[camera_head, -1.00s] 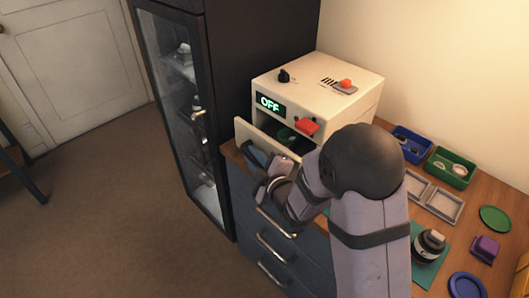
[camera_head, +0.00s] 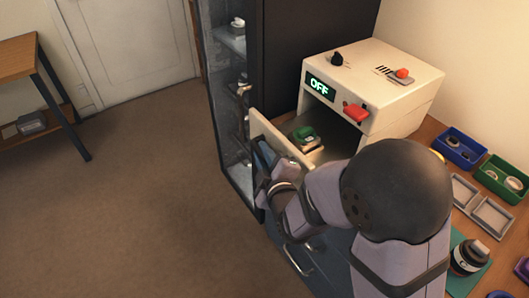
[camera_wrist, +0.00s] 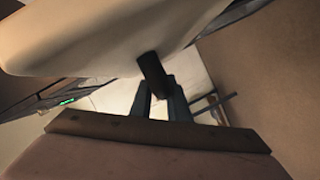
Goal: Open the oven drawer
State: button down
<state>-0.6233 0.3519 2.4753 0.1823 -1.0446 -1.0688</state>
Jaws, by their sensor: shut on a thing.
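The oven (camera_head: 385,85) is a cream box with a green "OFF" display (camera_head: 320,87) and stands on the wooden counter. Its drawer (camera_head: 278,140) is pulled well out of the front, and a green and pale item (camera_head: 306,138) lies inside. My gripper (camera_head: 265,165) is at the outer face of the drawer front, partly hidden by my own arm. In the wrist view my gripper's fingers (camera_wrist: 160,103) are closed on the dark drawer handle (camera_wrist: 152,70), which stands out from the pale drawer front (camera_wrist: 95,40).
A dark glass-door cabinet (camera_head: 235,110) stands close to the left of the oven. Blue (camera_head: 459,147) and green (camera_head: 502,177) bins, grey trays (camera_head: 480,205) and a dark lens-like item (camera_head: 469,256) are on the counter at right. Open floor lies at left.

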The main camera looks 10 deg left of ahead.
jog(key=c, duration=2)
grip_release()
notch_tip(320, 180, up, 9)
jog(key=shift+d+f+p, duration=0.1)
jog(key=shift+f+p, duration=0.1)
jog(key=shift+p, duration=0.3)
jog(key=shift+r, duration=0.8)
